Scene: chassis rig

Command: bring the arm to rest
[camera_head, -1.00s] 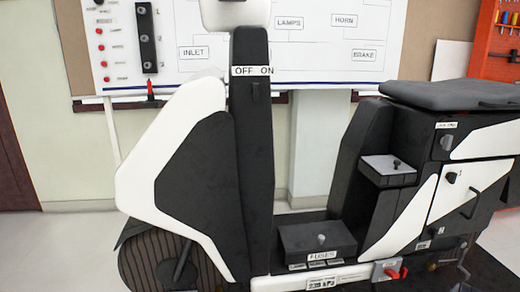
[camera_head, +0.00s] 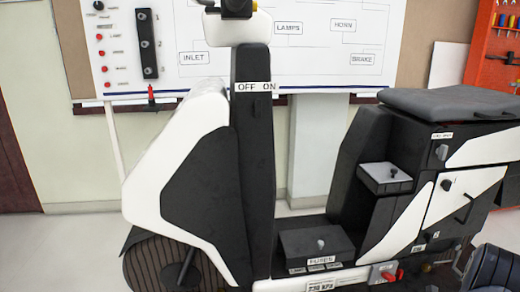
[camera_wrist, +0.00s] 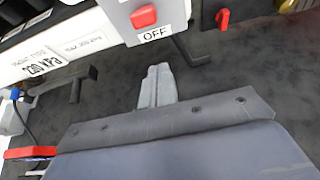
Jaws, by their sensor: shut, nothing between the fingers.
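My gripper (camera_wrist: 157,87) shows in the wrist view with its two grey fingers together and nothing between them. It points toward the dark floor beside the scooter's lower edge, below a grey box with a red switch (camera_wrist: 143,17) marked OFF. The fingers look apart from the box. In the head view the scooter rig (camera_head: 200,185) fills the middle, and the red switch (camera_head: 388,275) sits low on its side. The gripper's fingers cannot be made out in the head view. A dark rounded part at the lower right corner may be my arm.
A red lever (camera_wrist: 223,18) and a pressure label (camera_wrist: 45,68) are near the gripper. A black stand (camera_wrist: 75,88) and a red part (camera_wrist: 30,152) are at the left. A fuse box (camera_head: 318,245) sits on the footboard. A whiteboard (camera_head: 300,50) stands behind.

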